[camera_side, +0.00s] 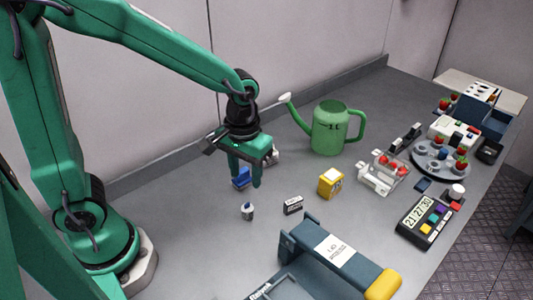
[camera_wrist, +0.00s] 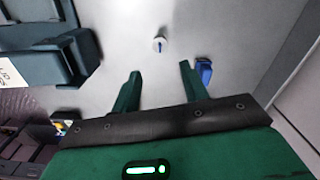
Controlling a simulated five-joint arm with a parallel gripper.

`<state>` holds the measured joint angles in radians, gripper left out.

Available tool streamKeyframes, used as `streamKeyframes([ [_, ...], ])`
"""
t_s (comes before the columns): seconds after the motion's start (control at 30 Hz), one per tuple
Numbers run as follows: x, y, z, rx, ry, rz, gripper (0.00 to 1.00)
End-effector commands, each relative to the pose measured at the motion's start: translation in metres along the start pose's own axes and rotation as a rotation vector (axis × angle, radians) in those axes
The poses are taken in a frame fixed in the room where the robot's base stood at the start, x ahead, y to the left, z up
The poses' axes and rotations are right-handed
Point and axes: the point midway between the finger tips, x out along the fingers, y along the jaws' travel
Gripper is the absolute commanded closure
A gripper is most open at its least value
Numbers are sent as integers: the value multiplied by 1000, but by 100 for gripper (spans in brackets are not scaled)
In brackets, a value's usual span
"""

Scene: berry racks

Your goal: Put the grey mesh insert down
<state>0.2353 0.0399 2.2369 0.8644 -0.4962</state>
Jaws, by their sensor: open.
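My gripper (camera_side: 245,182) is open above the grey worktop, near the middle of the side view. In the wrist view its two green fingers (camera_wrist: 160,72) stand apart with only bare worktop between them. I cannot make out a grey mesh insert in either view. A small white bottle (camera_side: 247,211) with a dark top stands just in front of my gripper; in the wrist view it is beyond the fingertips (camera_wrist: 160,45). A blue object (camera_side: 241,180) is partly hidden behind the fingers; the wrist view shows it just outside the right finger (camera_wrist: 204,72).
A green watering can (camera_side: 328,130) stands behind, right of my gripper. A yellow box (camera_side: 330,183) and small dark-and-white box (camera_side: 293,205) lie to the right. A white rack with red berries (camera_side: 378,180) and round tray (camera_side: 428,168) stand farther right.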

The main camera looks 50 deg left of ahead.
Motion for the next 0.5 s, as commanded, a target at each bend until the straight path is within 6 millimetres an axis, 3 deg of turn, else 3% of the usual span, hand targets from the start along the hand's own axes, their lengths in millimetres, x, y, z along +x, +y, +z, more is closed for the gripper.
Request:
streamKeyframes([
  [0.23, -12, -7, 2, 16, 31, 16, 56],
  [0.5, -49, -30, 11, 71, 138, 57, 56],
])
